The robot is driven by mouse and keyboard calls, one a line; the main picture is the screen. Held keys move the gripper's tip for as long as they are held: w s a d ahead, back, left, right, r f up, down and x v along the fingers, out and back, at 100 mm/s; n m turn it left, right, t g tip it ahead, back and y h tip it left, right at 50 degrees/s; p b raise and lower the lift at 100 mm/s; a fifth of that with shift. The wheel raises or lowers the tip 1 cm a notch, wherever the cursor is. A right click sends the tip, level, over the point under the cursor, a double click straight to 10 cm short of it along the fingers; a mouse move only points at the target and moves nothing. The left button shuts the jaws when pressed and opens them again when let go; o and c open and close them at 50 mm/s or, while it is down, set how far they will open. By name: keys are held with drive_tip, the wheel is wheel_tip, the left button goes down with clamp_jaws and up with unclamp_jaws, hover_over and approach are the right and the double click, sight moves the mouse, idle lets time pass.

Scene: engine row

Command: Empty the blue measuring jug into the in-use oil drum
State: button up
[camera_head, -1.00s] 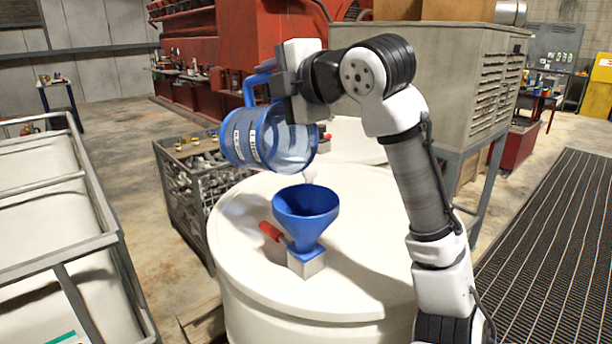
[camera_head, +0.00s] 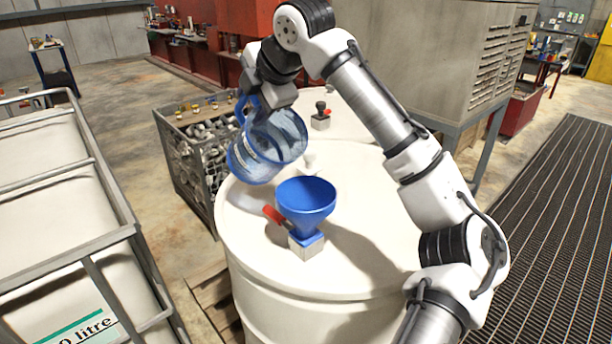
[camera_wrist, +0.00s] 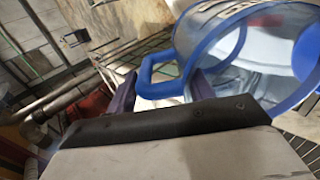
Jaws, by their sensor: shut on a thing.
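The blue measuring jug (camera_head: 268,150), clear with blue rims, hangs tilted behind and left of the blue funnel (camera_head: 307,200), above the white drum (camera_head: 265,265). Its mouth faces up and right. The funnel stands upright in a pale block on the drum's lid, with a red lever beside it. My gripper (camera_head: 258,100) is shut on the jug's handle. The wrist view shows the handle (camera_wrist: 160,72) between the dark fingers (camera_wrist: 160,92) and the open mouth at right. I see no pouring stream and cannot tell whether liquid is inside. No label identifies the drum as in use.
A second white drum lid with a dark-knobbed fitting (camera_head: 320,116) is behind. A wire crate of metal parts (camera_head: 198,160) stands left of the drum. A caged white tank (camera_head: 60,200) is at left, and a grey cabinet (camera_head: 425,75) behind. Floor grating (camera_head: 550,230) lies at right.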

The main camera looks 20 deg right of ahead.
sight(259, 135)
drive_tip(key=w+f+g, duration=0.1)
drive_tip(key=f, duration=0.1)
drive_tip(key=w+a+f+g+h, duration=0.1)
drive_tip(key=w+f+g, duration=0.1)
drive_tip(key=f, duration=0.1)
drive_tip(key=w+a+f+g, duration=0.1)
drive_tip(key=w+f, duration=0.1)
drive_tip(key=shift+w+f+g+h, duration=0.15)
drive_tip(key=shift+f+g+h, duration=0.15)
drive_tip(key=shift+w+a+f+g+h, duration=0.2)
drive_tip(key=shift+w+f+g+h, duration=0.05)
drive_tip(key=shift+w+f+g, duration=0.35)
drive_tip(key=shift+w+a+f+g+h, duration=0.2)
drive_tip(key=shift+w+f+g, duration=0.2)
drive_tip(key=shift+g, duration=0.25)
drive_tip(key=shift+w+a+f+g+h, duration=0.25)
drive_tip(key=shift+w+f+g, duration=0.2)
drive_tip(key=shift+f+g, duration=0.2)
